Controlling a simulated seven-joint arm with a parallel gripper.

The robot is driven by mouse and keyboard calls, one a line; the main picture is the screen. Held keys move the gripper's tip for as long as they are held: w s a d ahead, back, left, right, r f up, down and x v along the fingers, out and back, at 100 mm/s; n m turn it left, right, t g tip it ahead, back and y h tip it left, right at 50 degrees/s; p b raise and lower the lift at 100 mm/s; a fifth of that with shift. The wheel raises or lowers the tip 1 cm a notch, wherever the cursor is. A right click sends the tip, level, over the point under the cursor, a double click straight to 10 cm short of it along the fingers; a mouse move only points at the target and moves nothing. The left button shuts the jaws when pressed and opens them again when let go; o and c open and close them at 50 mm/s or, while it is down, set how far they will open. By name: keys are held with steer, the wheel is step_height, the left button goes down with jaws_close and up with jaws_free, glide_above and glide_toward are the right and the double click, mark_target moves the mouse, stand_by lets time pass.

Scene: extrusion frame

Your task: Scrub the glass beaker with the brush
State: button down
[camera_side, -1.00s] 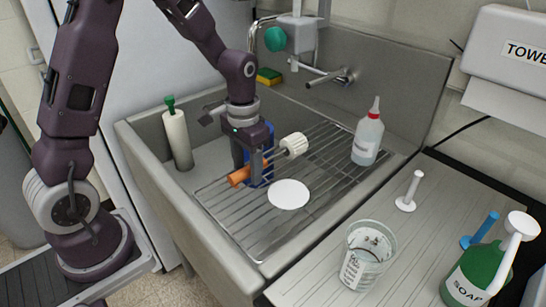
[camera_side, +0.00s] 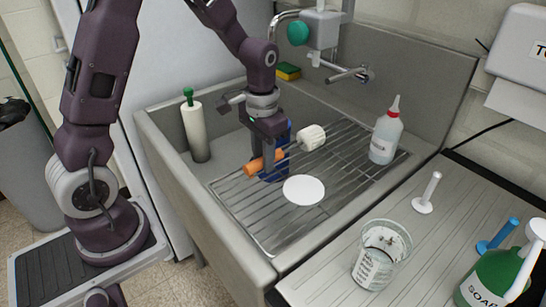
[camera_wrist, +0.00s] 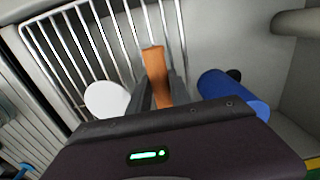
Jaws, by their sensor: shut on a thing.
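The brush has an orange handle (camera_side: 251,168) and a white bristle head (camera_side: 312,138). My gripper (camera_side: 268,163) is shut on the handle and holds the brush sideways over the rack in the sink, head to the right. In the wrist view the orange handle (camera_wrist: 155,65) stands between my two fingers (camera_wrist: 160,92); the bristle head does not show there. The clear glass beaker (camera_side: 381,258), with dark printed marks, stands upright on the ribbed drainboard at the front, apart from the brush. Dark specks show in it.
A white disc (camera_side: 303,190) lies on the wire rack (camera_side: 262,222). A blue cylinder (camera_wrist: 235,95) stands close beside my gripper. A clear squeeze bottle (camera_side: 386,135) and a white cylinder with green top (camera_side: 197,132) stand in the sink. A green soap bottle (camera_side: 490,283) is at the right.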

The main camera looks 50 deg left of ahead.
steer(key=shift+m, duration=0.3)
steer(key=r, duration=0.9)
steer(key=shift+s+a, duration=0.1)
steer(key=shift+s, duration=0.15)
steer(key=s+a+r+m+g+y, duration=0.1)
steer(key=s+a+r+m+y, duration=0.2)
steer(key=m, duration=0.4)
steer(key=s+a+r+m+y, duration=0.1)
steer(key=s+a+m, duration=0.2)
steer(key=a+m, duration=0.25)
step_height(320, 180, up, 8)
steer(key=m+t, duration=1.3)
steer(key=m, duration=0.6)
glide_above(278, 153)
steer(key=w+d+f+m+t+h, duration=0.25)
steer(key=d+m+h, duration=0.25)
steer(key=d, duration=0.8)
steer(key=s+d+r+m+h, duration=0.2)
steer(key=s+d+r+h, duration=0.15)
steer(key=d, duration=0.25)
steer(key=s+d+r+m+t+h, duration=0.1)
steer(key=s+d+r+h, duration=0.1)
steer(key=s+d+r, duration=0.3)
steer(key=s+d+r+m+h, duration=0.1)
steer(key=d+r+m+h, duration=0.15)
steer(key=d, duration=0.45)
step_height(278, 153, down, 7)
steer(key=shift+w+n, duration=0.15)
steer(key=shift+n, duration=0.15)
steer(key=shift+d+r, duration=0.1)
